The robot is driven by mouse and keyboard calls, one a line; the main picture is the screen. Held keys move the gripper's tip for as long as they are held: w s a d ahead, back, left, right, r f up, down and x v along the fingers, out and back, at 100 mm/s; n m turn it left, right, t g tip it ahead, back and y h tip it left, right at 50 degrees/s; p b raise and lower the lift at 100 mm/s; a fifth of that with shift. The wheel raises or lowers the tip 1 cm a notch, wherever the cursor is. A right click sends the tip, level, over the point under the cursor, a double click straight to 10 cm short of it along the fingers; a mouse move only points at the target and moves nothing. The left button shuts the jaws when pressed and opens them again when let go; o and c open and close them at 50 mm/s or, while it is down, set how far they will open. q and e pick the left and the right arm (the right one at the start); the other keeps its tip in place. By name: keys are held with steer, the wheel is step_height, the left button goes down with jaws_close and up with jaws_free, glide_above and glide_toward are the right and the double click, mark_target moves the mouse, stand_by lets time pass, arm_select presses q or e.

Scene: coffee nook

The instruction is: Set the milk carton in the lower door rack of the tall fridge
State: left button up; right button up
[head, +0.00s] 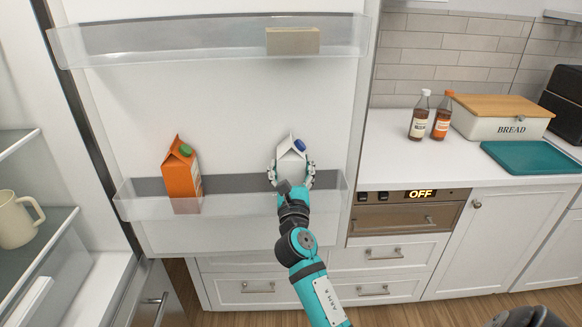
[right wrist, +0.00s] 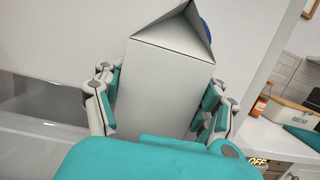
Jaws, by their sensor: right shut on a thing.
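The milk carton (head: 291,149) is white with a gabled top and a blue cap. In the head view it is at the right part of the lower door rack (head: 135,208) of the open fridge door. My right gripper (head: 291,177) is shut on the carton from the front. In the right wrist view the carton (right wrist: 168,85) stands between the fingers, roughly upright. The carton's base is hidden behind my gripper, so I cannot tell whether it touches the rack floor. My left gripper is not in view.
An orange carton (head: 181,175) with a green cap stands in the left part of the lower rack. A tan block (head: 292,41) sits in the upper rack (head: 150,40). A cream mug (head: 15,222) is on a fridge shelf. The lower rack's middle is clear.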

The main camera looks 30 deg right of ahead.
steer(key=o, duration=1.8)
steer(key=shift+o, duration=0.2)
steer(key=shift+f, duration=0.25)
steer(key=v, duration=1.2)
